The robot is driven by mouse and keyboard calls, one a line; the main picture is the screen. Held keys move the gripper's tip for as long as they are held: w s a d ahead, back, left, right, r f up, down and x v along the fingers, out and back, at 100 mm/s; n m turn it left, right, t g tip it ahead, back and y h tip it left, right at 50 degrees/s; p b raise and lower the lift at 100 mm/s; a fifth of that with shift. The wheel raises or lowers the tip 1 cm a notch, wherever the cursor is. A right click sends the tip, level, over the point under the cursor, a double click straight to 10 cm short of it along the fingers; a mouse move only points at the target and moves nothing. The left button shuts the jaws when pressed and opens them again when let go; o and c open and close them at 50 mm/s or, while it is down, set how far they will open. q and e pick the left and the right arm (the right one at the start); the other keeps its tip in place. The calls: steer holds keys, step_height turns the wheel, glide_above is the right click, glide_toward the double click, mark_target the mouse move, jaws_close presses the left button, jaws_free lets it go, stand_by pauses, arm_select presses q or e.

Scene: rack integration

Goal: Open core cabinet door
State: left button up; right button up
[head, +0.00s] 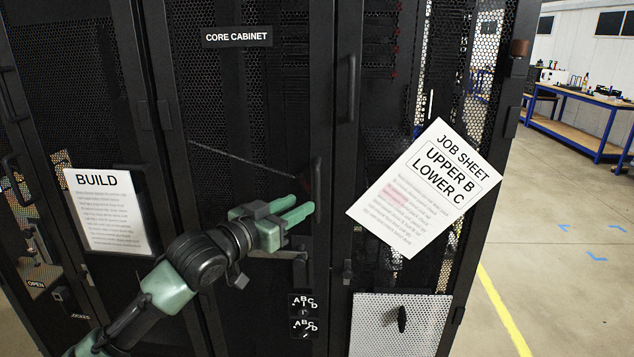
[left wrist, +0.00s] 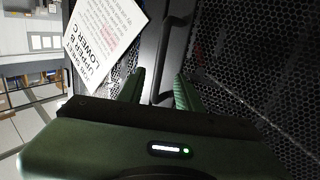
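The core cabinet door (head: 235,120) is a black perforated panel under a "CORE CABINET" label (head: 237,37), and it looks shut. Its dark vertical handle (head: 317,178) is near the door's right edge. My left gripper (head: 304,208) has green fingers and reaches in from the left, its tips at the handle's lower part. In the left wrist view, the fingers (left wrist: 160,90) are apart, and the dark handle bar (left wrist: 169,55) runs between and beyond them. I cannot tell whether either finger touches it. My right gripper is not in view.
A tilted job sheet (head: 425,187) reading "UPPER B, LOWER C" is on the right, close to the handle. A "BUILD" sheet (head: 106,212) is on the left. Dials labelled ABCD (head: 304,314) sit below the gripper. Open floor (head: 560,260) and a blue workbench (head: 590,110) are at the right.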

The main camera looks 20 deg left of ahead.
mark_target(315, 184)
arm_select(q)
steer(key=shift+t+h, duration=0.3)
steer(key=w+r+p, duration=0.1)
steer(key=w, duration=0.1)
steer(key=w+d+r+p, duration=0.1)
steer(key=w, duration=0.1)
steer(key=w+d+r, duration=0.1)
steer(key=w, duration=0.1)
steer(key=shift+w+p, duration=0.2)
steer(key=shift+p, duration=0.2)
steer(key=shift+w+d+f, duration=0.15)
steer(key=shift+w, duration=0.3)
jaws_close()
stand_by(0.5)
